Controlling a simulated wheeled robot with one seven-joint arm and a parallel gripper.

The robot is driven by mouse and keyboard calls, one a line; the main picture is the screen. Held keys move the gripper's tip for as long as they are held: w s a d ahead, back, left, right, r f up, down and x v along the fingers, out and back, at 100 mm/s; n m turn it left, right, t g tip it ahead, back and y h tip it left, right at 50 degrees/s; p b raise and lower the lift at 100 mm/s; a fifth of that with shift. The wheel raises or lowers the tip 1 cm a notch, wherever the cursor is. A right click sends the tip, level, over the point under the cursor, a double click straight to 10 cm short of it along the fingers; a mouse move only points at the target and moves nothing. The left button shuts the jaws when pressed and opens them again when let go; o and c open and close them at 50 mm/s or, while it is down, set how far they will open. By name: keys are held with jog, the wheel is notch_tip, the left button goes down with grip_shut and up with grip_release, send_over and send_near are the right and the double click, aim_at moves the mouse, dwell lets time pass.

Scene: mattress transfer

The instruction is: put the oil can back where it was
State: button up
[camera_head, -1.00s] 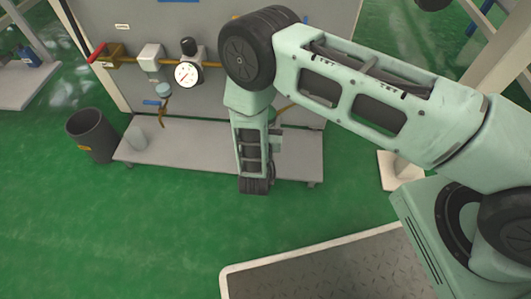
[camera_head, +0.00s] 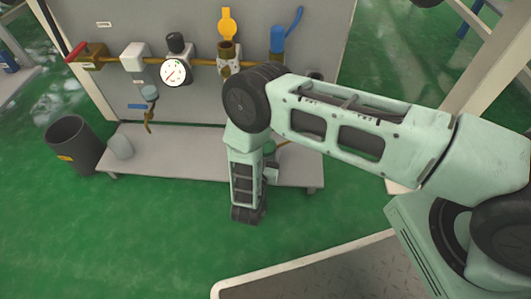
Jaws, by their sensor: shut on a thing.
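My arm bends down in front of a low grey shelf (camera_head: 185,152), and its wrist hangs over the shelf's front edge. My gripper (camera_head: 271,172) shows only in part, just right of the wrist links, and its fingertips are hidden. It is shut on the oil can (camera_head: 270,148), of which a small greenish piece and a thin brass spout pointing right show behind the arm. The can appears held above the shelf; I cannot see its base or its gap to the shelf.
A grey panel behind the shelf carries a brass pipe with a gauge (camera_head: 173,72), a yellow lever (camera_head: 227,24) and a blue lever (camera_head: 278,38). A pale cup (camera_head: 120,146) stands on the shelf's left end. A dark bin (camera_head: 76,144) stands left. The shelf's middle looks bare.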

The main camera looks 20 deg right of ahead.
jog(key=shift+r, duration=0.1)
jog(key=shift+f, duration=0.25)
jog(key=o, duration=1.2)
jog(key=shift+r, duration=0.15)
